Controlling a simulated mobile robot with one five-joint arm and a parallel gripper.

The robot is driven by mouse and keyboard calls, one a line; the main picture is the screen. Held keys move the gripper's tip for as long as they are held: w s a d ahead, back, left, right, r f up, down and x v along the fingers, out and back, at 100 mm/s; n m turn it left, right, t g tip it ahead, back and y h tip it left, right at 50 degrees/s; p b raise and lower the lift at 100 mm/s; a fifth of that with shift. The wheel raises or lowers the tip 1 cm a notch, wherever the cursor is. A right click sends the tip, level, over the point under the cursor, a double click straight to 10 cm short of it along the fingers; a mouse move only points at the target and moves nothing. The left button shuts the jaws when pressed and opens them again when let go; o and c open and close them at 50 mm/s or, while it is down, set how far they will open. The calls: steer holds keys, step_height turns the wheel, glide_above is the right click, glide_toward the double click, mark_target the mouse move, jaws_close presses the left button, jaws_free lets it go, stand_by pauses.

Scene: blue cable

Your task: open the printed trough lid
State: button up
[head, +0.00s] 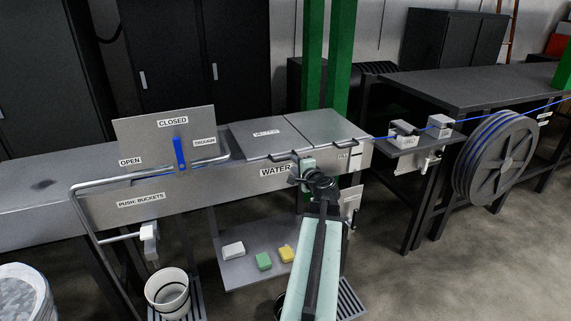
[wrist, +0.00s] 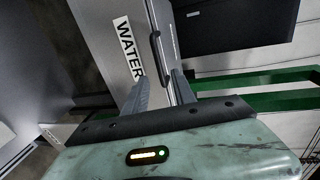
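The trough (head: 190,193) is a long grey metal box marked WATER. Two flat grey lids lie shut on its right part. The left lid (head: 262,142) carries a printed label too small to read; the right lid (head: 308,122) looks plain. The left lid has a dark bar handle (head: 283,156) at its front edge; this handle also shows in the wrist view (wrist: 156,50). My gripper (head: 303,168) is at the trough's front, close to the handle. In the wrist view my gripper (wrist: 161,80) is open, with the handle ahead, roughly between its fingers and apparently not gripped.
The right lid has its own handle (head: 325,150). A panel (head: 165,132) with a blue lever stands left. A bent pipe (head: 85,215) runs along the front left. A white bucket (head: 168,292) stands below. Blue cable runs right to a reel (head: 495,158).

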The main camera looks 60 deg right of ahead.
mark_target(287, 159)
steer(key=b+x, duration=0.1)
steer(key=x, duration=0.7)
steer(key=shift+w+a+b, duration=0.1)
steer(key=shift+b, duration=0.2)
jaws_close()
steer(key=shift+a, duration=0.15)
stand_by(0.9)
